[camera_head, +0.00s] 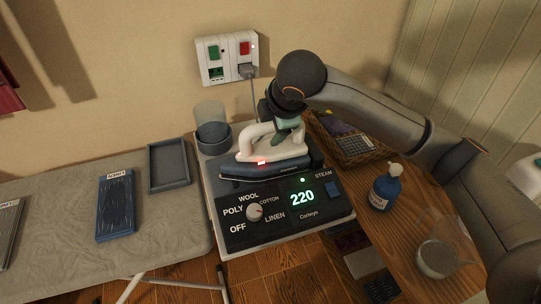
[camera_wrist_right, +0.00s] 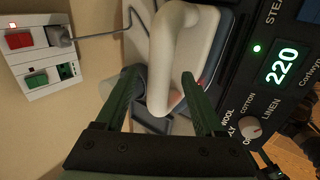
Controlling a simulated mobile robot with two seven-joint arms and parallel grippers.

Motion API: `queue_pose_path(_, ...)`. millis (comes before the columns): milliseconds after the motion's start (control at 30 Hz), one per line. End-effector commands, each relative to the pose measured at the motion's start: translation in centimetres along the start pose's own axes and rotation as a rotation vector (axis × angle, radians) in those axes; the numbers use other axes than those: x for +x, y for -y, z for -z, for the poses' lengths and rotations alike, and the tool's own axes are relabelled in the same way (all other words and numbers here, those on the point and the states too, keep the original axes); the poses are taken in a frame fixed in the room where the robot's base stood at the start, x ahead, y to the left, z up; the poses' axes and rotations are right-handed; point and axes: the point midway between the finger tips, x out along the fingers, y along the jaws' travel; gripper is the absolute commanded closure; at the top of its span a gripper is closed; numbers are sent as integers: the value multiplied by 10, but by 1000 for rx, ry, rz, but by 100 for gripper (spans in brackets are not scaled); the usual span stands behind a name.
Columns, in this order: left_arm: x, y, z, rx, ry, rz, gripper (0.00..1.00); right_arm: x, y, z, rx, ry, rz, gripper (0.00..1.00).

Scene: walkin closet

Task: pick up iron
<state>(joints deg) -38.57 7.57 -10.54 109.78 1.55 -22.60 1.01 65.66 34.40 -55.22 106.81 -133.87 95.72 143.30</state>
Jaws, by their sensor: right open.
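The iron (camera_head: 265,165) has a white body and handle with a dark blue-grey base and a small red light. It rests on its station (camera_head: 284,212), whose black front panel reads 220 beside a knob. My right gripper (camera_head: 285,132) is over the iron's handle, coming from above. In the right wrist view the open fingers of the gripper (camera_wrist_right: 160,80) stand on either side of the white handle (camera_wrist_right: 172,50). I cannot tell whether either finger touches it. The left gripper is not in view.
An outlet (camera_head: 227,58) with a plugged-in cord is on the wall behind. A blue bottle (camera_head: 385,190), a glass beaker (camera_head: 440,258) and a wicker basket (camera_head: 345,140) stand at the right. The ironing board (camera_head: 60,255) at the left carries a grey tray (camera_head: 169,188) and a blue packet (camera_head: 116,208).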

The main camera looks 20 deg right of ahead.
Motion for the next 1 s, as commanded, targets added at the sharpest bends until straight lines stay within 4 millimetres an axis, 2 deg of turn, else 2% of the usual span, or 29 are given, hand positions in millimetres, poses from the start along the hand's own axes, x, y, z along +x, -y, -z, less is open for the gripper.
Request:
queue_pose_path(67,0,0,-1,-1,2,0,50,0,0,0,0,0,0,33)
queue_pose_path(667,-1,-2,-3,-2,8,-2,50,-1,0,0,0,-1,0,100)
queue_pose_path(1000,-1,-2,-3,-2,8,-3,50,-1,0,0,0,-1,1,100)
